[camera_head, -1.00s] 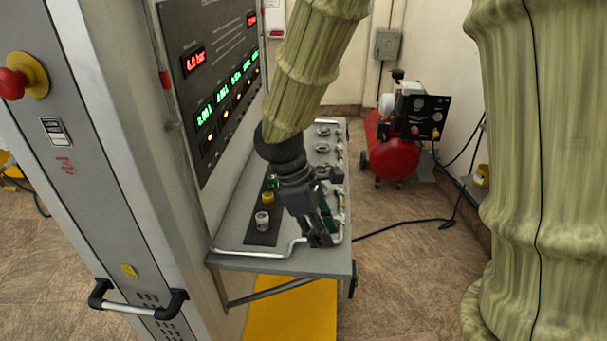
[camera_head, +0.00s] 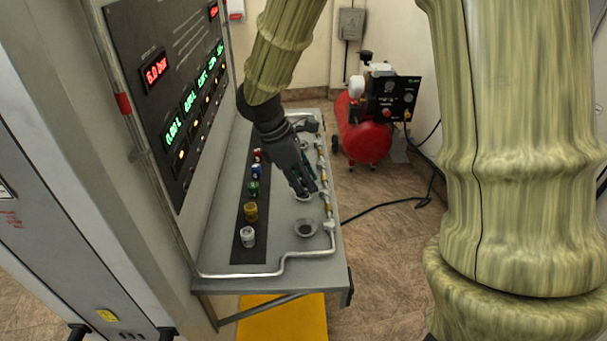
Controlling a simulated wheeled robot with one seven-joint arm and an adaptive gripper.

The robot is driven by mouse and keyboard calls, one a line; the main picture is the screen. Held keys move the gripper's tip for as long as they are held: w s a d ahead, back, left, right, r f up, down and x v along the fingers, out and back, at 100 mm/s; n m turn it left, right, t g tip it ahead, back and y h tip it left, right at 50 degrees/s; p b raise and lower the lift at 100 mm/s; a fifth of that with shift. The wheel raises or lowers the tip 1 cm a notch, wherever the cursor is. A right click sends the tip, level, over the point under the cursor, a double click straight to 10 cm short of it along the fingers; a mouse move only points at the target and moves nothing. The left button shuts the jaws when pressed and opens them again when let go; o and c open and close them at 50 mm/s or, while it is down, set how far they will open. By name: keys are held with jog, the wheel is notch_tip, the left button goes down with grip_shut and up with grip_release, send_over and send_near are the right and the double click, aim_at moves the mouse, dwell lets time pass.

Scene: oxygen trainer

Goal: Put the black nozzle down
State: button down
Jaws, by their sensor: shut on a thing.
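My gripper (camera_head: 311,190) reaches over the right side of the grey shelf, beside the pipe line, pointing down and forward. It is shut on the black nozzle, which I cannot tell apart from the dark fingers. On the black strip (camera_head: 249,258) stand a white nozzle (camera_head: 247,237), a yellow one (camera_head: 250,212), a green one (camera_head: 253,189), a blue one (camera_head: 256,172) and a red one (camera_head: 257,156). My wrist hides the strip's far end.
The instrument panel (camera_head: 150,35) rises at the left of the shelf (camera_head: 222,250). A metal pipe (camera_head: 285,256) runs along the shelf's front and right. A red compressor (camera_head: 366,140) stands on the floor behind. Part of my own arm fills the right.

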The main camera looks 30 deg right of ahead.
jog(key=w+d, duration=0.2)
jog(key=w, duration=0.1)
jog(key=w+p, duration=0.1)
jog(key=shift+w+d+f, duration=0.15)
jog(key=shift+d+f, duration=0.15)
jog(key=shift+d, duration=0.1)
jog(key=shift+f, duration=0.4)
jog(key=shift+f+p, duration=0.6)
jog(key=shift+f, duration=0.7)
jog(key=shift+f, duration=0.65)
jog(key=c, duration=1.2)
grip_release()
jog(key=shift+r, duration=0.1)
jog(key=shift+a+r, duration=0.1)
jog(key=shift+r, duration=0.55)
jog(key=b+v, duration=0.2)
jog(key=v, duration=0.9)
jog(key=shift+r+b, duration=0.35)
jog(key=shift+r, duration=0.05)
